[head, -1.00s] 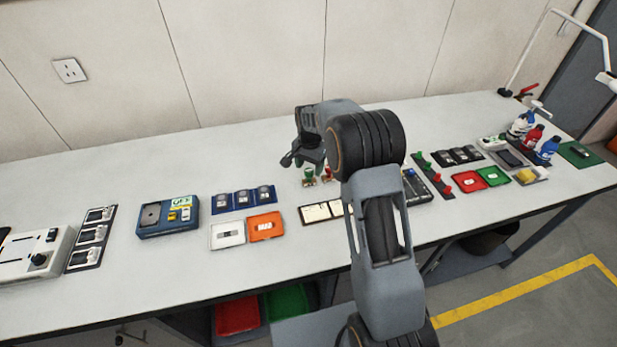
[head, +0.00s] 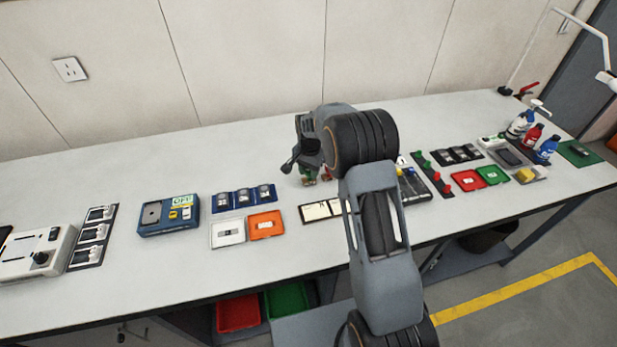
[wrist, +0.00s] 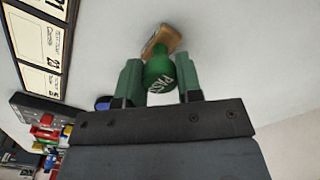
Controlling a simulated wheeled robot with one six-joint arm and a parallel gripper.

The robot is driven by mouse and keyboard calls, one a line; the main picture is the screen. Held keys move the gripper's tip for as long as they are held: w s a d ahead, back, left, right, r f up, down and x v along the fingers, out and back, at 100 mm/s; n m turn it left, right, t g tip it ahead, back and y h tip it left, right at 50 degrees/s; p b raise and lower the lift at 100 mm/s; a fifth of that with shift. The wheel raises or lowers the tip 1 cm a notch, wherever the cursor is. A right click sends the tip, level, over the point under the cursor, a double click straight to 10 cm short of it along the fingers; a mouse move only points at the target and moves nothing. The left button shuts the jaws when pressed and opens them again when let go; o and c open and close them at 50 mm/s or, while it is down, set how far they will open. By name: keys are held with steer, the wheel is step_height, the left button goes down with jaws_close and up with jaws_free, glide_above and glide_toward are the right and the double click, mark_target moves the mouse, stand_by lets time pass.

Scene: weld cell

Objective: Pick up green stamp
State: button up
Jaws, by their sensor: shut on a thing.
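The green stamp (wrist: 158,74) shows in the wrist view with a round green handle marked with white letters and a tan base. My gripper (wrist: 160,80) has its two green fingers on either side of the handle and is shut on it. The stamp's base is at or close to the white bench top; I cannot tell if they touch. In the head view the green stamp (head: 309,179) is mostly hidden under my gripper (head: 311,170). A red stamp (head: 326,173) stands just right of it, partly hidden by my arm.
A cream label board (head: 320,210) lies in front of the stamps. Blue holders (head: 243,197), a white tray (head: 227,232) and an orange tray (head: 265,225) are to the left. Several coloured items stand to the right. The bench behind the blue holders is clear.

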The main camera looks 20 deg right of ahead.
steer(key=shift+c, duration=0.9)
steer(key=shift+r, duration=0.15)
steer(key=shift+w+r, duration=0.1)
steer(key=shift+r, duration=0.55)
steer(key=s+d+r+b, duration=0.3)
steer(key=s+d+r, duration=0.1)
steer(key=s+r, duration=0.7)
steer(key=s, duration=0.2)
steer(key=shift+s+r+b, duration=0.2)
steer(key=shift+s+b, duration=0.1)
